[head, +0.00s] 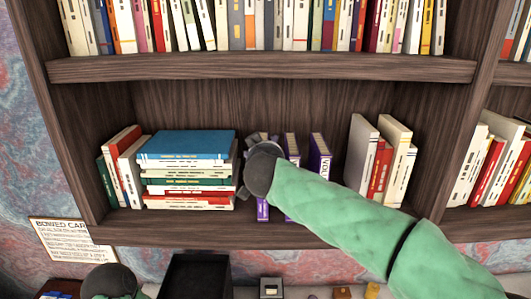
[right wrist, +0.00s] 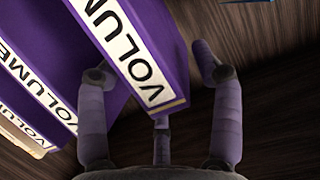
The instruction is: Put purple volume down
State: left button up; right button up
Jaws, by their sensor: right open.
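Several purple volumes with white "VOLUME" labels stand on the middle shelf. In the head view, one purple volume (head: 320,155) stands at the right of the group and another purple volume (head: 292,147) stands left of it. The leftmost purple volume (head: 262,209) is mostly hidden by my right gripper (head: 252,160). In the right wrist view, the nearest purple volume (right wrist: 163,45) lies between the fingers of the open right gripper (right wrist: 150,62); I cannot tell whether they touch it. My left arm's dark end (head: 110,281) shows at the lower left; its fingers are not clear.
A flat stack of books topped by a blue book (head: 187,145) lies just left of my right gripper. Upright books (head: 365,150) stand to the right. The shelf above (head: 260,67) is full. A dark box (head: 195,277) and small items sit below.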

jog(key=v, duration=0.9)
jog(key=shift+s+b, duration=0.25)
jog(key=shift+b, duration=0.15)
jog(key=shift+w+r, duration=0.1)
dwell(0.5)
